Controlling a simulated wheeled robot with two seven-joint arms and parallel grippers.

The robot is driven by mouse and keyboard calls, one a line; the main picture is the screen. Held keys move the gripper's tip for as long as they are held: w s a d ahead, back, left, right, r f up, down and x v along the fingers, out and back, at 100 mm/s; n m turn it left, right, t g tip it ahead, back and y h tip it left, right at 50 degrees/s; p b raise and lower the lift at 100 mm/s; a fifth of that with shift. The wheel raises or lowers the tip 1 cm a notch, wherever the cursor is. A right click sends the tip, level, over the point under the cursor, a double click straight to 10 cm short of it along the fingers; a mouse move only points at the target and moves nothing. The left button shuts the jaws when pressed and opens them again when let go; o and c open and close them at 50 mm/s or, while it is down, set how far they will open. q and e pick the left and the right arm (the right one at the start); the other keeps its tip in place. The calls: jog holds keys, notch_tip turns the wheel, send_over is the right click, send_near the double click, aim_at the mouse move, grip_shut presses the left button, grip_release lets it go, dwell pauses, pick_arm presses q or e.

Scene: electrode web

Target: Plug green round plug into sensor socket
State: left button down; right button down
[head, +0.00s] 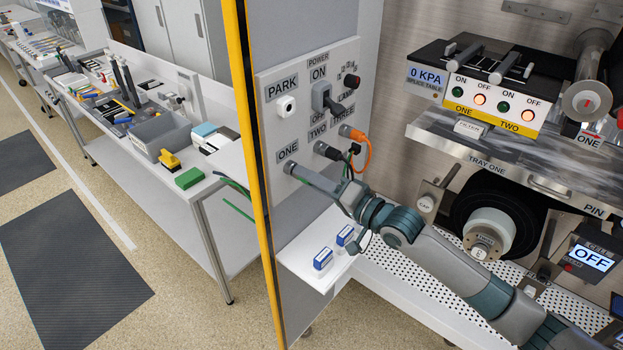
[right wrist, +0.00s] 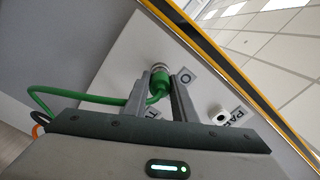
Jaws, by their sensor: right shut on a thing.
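The green round plug (right wrist: 159,82) is between the fingers of my right gripper (right wrist: 158,88), with its green cable looping off to the left. A silver ring at its far end is against or very near the panel, beside a label starting with O; I cannot tell how deep it sits. In the head view my right gripper (head: 291,168) reaches the panel just under the ONE label (head: 287,150), hiding the plug and the socket there. The white PARK socket (head: 286,106) is empty; it also shows in the wrist view (right wrist: 218,115). My left gripper is out of view.
A black plug (head: 327,150) sits at TWO and an orange plug (head: 353,133) at THREE, with cables hanging close to my right wrist. A yellow post (head: 254,150) edges the panel (head: 308,85) on the left. Small blue-white boxes (head: 323,258) stand on the shelf below.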

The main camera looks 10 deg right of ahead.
jog(key=shift+w+a, duration=0.2)
jog(key=c, duration=1.4)
grip_release()
jog(key=shift+s+d, duration=0.1)
jog(key=shift+s+d+f+b, duration=0.15)
jog(key=shift+s+d+b, duration=0.2)
jog(key=shift+s, duration=0.05)
jog(key=shift+b+v, duration=3)
jog(key=shift+v, duration=5.05)
